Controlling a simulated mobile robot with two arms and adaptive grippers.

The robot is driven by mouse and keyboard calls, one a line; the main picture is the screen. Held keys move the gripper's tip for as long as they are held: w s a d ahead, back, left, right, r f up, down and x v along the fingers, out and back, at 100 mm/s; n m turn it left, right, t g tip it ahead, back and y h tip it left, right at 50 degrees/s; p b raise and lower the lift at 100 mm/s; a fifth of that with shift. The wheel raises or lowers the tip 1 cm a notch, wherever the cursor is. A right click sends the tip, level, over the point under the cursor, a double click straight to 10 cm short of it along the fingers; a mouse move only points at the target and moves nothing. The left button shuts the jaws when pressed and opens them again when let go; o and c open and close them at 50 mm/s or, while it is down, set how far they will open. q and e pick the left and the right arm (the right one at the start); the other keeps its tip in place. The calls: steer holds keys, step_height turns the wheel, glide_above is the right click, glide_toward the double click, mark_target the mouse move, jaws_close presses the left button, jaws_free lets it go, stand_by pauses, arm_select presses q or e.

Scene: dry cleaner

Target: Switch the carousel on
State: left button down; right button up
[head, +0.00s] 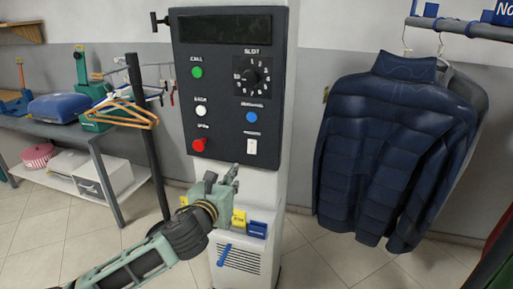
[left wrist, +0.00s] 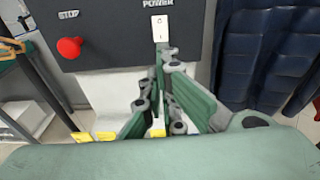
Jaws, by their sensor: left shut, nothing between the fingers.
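The dark control panel (head: 222,110) is on the front of a white column. Its white power switch (head: 252,147) is at the lower right of the panel; the switch also shows in the left wrist view (left wrist: 160,22) under the word POWER. My left gripper (head: 234,172) is shut and empty, just below and slightly left of the switch in the head view. In the left wrist view its closed fingertips (left wrist: 167,52) appear right below the switch; whether they touch it I cannot tell. My right gripper is not in view.
The red stop button (head: 199,145) is left of the switch, and a blue button (head: 251,117) is above it. A slot dial (head: 251,76) and green call button (head: 196,72) are higher. Dark blue jackets (head: 375,145) hang at right; a shelf table (head: 92,140) stands left.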

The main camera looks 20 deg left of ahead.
arm_select(q)
steer(key=p, duration=0.1)
glide_toward(253, 153)
steer(key=w, duration=0.6)
steer(key=shift+d+f, duration=0.1)
steer(key=shift+f, duration=0.25)
steer(key=shift+w, duration=0.5)
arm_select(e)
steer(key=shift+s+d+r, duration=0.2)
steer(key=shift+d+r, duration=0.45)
arm_select(q)
steer(key=shift+f, duration=0.1)
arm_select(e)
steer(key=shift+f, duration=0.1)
